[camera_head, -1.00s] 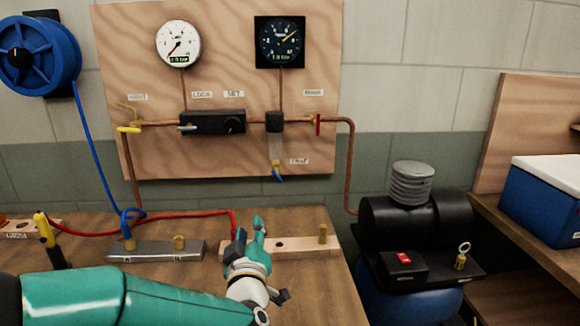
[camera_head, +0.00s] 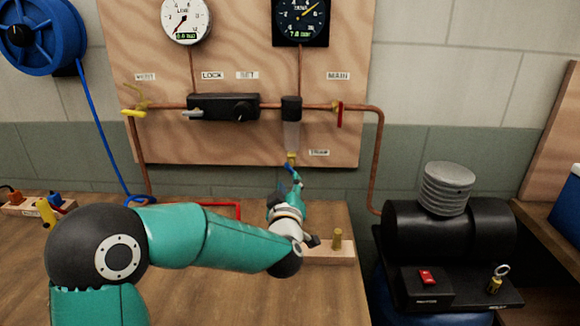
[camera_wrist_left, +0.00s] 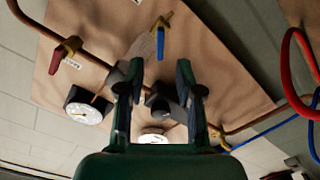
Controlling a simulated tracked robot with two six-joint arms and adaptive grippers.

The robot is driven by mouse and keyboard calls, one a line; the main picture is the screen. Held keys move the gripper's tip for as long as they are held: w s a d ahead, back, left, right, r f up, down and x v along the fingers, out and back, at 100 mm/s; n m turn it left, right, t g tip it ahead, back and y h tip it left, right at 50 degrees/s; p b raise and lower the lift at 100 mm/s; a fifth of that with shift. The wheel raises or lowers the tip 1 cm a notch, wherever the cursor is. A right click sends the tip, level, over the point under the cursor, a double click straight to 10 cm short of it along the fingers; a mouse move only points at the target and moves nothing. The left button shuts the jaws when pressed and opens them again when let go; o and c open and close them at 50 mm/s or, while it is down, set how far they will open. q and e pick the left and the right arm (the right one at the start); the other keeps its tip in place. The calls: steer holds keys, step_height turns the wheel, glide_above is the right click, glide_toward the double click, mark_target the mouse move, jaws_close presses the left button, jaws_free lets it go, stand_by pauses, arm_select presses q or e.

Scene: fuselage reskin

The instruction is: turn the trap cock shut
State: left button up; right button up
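The trap cock (camera_head: 291,158) is a small brass valve under the clear bowl (camera_head: 291,137) on the plywood panel, beside a small label. Its blue lever (camera_wrist_left: 161,42) shows plainly in the wrist view, with the brass body (camera_wrist_left: 164,20) above it. My left gripper (camera_head: 292,180) is just below the cock in the head view and partly hides the lever there. In the wrist view the left gripper (camera_wrist_left: 160,78) is open and empty, with the lever just beyond the gap between its fingertips. I cannot tell whether they touch. My right gripper is not in view.
A red-handled valve (camera_head: 339,114) is on the copper pipe to the right, and a yellow-handled one (camera_head: 134,113) to the left. A black regulator (camera_head: 223,107) sits between them. A wooden block (camera_head: 330,252) lies below on the bench. A black compressor (camera_head: 450,235) stands at right.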

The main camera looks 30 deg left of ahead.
mark_target(290, 171)
arm_select(q)
steer(key=p+x, duration=0.1)
steer(key=x, duration=0.7)
steer(key=shift+a+p, duration=0.1)
steer(key=shift+p, duration=0.2)
jaws_close()
